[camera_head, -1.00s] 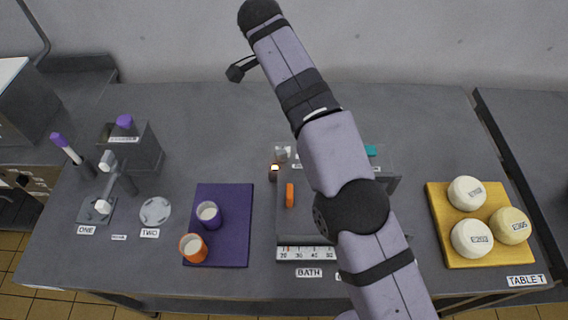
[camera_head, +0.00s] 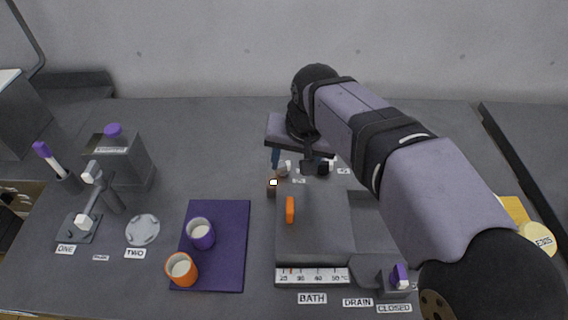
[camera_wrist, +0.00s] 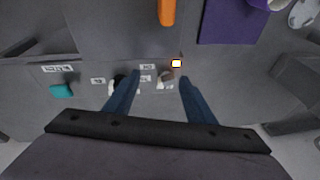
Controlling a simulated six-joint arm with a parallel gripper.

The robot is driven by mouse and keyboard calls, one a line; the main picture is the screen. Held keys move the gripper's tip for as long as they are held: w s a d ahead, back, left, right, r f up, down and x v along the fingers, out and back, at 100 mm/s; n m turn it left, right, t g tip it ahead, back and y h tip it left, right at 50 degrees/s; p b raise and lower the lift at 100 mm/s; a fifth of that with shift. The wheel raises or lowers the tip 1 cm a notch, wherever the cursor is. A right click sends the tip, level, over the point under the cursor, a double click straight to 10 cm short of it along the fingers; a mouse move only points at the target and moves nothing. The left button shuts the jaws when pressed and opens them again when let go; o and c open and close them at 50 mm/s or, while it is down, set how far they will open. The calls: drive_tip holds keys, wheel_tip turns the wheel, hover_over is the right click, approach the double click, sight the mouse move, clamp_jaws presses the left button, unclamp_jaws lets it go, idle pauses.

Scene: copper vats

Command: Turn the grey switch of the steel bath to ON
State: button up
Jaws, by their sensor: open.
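The steel bath (camera_head: 315,240) stands mid-table with an orange handle (camera_head: 290,210) on its lid and a BATH label in front. Behind it is a small pale grey switch (camera_head: 284,168), which also shows in the wrist view (camera_wrist: 164,80). Its small labels are too blurred to read, so I cannot tell its setting. My gripper (camera_head: 291,163) is open, pointing down over the switch. In the wrist view my gripper (camera_wrist: 158,82) has one blue finger on each side of the switch. I cannot tell whether they touch it.
A lit amber lamp (camera_head: 273,183) sits beside the switch. A dark knob with a white part (camera_head: 325,167) is close on its right. A purple drain lever (camera_head: 400,275) is at front right. Purple (camera_head: 201,235) and orange (camera_head: 181,270) cups stand on a purple mat (camera_head: 240,230) at left.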

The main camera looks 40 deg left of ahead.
sight(283, 166)
drive_tip(key=shift+w+a+r+n+y, duration=0.1)
drive_tip(key=shift+a+r+n+y, duration=0.2)
drive_tip(key=shift+n, duration=0.7)
drive_tip(key=shift+w+a+f+n+y, duration=0.15)
drive_tip(key=shift+a+n, duration=0.3)
drive_tip(key=shift+n, duration=0.55)
drive_tip(key=shift+w+a+r+n+y, duration=0.15)
drive_tip(key=shift+a+r+n, duration=0.15)
drive_tip(key=shift+n, duration=0.7)
drive_tip(key=shift+f, duration=0.1)
drive_tip(key=shift+p+x, duration=0.7)
drive_tip(key=shift+x, duration=2.9)
drive_tip(key=c, duration=1)
